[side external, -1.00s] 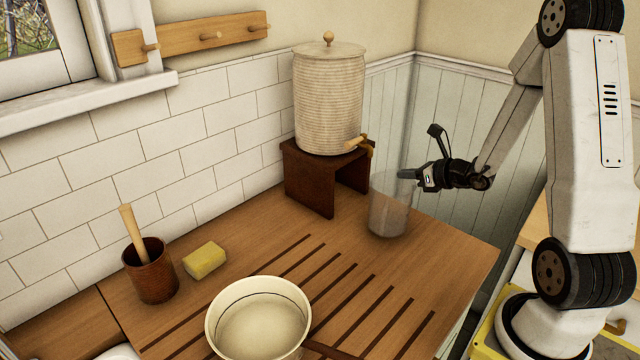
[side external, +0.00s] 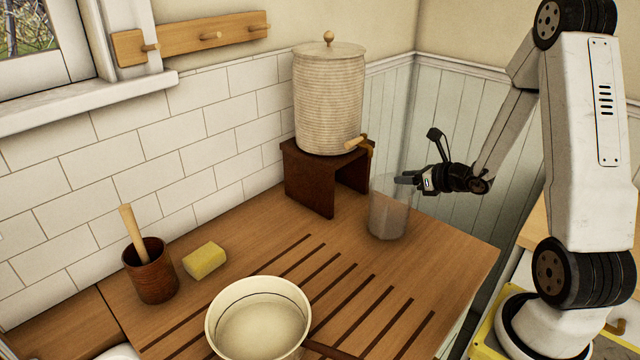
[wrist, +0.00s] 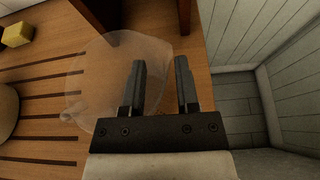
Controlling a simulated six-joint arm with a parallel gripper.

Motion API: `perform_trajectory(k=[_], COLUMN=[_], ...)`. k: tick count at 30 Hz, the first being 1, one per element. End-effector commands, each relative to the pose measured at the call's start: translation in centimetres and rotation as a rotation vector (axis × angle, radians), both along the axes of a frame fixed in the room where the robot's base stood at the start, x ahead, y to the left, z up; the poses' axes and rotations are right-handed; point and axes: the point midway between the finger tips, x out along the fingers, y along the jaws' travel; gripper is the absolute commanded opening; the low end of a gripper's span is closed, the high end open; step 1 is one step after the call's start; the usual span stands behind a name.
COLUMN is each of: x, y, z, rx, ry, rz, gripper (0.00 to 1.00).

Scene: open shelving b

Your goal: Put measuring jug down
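The measuring jug (side external: 388,212) is clear and stands upright on the wooden counter, right of the dark stand and near the counter's right end. In the wrist view the jug (wrist: 95,75) is a faint see-through shape on the left. My gripper (side external: 405,177) is at the jug's upper right side. In the wrist view its two fingers (wrist: 160,65) are apart, with a gap between them. The left finger overlaps the jug and the right finger lies just outside its right edge. Whether either finger touches the jug is hard to see.
A ribbed water crock (side external: 328,100) with a tap stands on the dark wooden stand (side external: 308,182). A white pan (side external: 258,318), a yellow sponge (side external: 205,261) and a brown pot (side external: 152,275) are on the left. The grooved counter (side external: 440,250) is clear in front of the jug.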

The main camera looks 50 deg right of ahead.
Motion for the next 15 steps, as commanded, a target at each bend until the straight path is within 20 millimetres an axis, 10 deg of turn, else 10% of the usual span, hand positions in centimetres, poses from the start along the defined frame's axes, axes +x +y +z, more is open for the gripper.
perform_trajectory(k=[15], x=[-3.3], y=[-0.2], z=[1.7], rx=[-0.002], ry=[-0.001], rz=[-0.004], gripper=[0.39])
